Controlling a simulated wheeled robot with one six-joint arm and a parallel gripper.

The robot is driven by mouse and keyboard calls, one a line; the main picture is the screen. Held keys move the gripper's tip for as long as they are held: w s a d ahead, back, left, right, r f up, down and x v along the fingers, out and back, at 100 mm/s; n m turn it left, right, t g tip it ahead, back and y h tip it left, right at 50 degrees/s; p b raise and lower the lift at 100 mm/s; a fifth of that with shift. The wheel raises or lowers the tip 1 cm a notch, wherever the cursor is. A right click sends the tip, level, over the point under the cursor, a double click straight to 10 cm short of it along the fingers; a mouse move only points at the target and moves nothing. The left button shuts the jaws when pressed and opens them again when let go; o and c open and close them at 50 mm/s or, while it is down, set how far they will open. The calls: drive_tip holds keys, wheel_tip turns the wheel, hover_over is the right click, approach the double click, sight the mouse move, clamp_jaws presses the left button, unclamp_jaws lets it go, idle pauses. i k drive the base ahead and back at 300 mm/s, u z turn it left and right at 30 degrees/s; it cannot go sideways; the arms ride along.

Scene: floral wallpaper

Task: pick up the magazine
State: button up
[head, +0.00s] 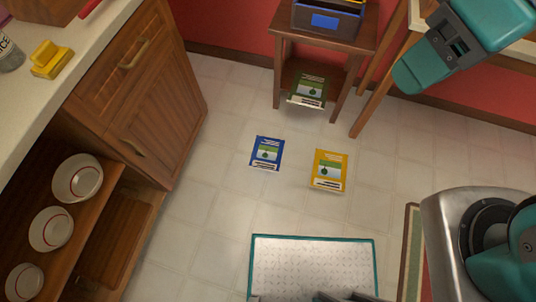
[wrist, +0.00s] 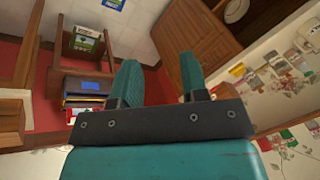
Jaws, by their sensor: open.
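A blue magazine (head: 266,153) lies flat on the floor near the middle of the head view. A yellow magazine (head: 329,170) lies flat on the floor to its right. A green magazine (head: 308,91) is on the low shelf of a small wooden stand (head: 322,42), its front edge at the shelf's edge. In the wrist view the green magazine (wrist: 88,41) shows at upper left, and part of the blue one (wrist: 114,4) at the top edge. My gripper (wrist: 159,62) is open and empty, with its two teal fingers apart, and touches no magazine.
A dark holder (head: 323,19) with upright items is on top of the stand. Wooden legs (head: 369,105) stand to its right. A wooden cabinet (head: 137,95) and shelves with bowls (head: 77,178) line the left. The tiled floor around the two magazines is clear.

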sight(267, 153)
drive_tip(key=k, duration=0.5)
drive_tip(key=u, duration=1.55)
drive_tip(key=i, duration=0.85)
drive_tip(key=z, duration=1.9)
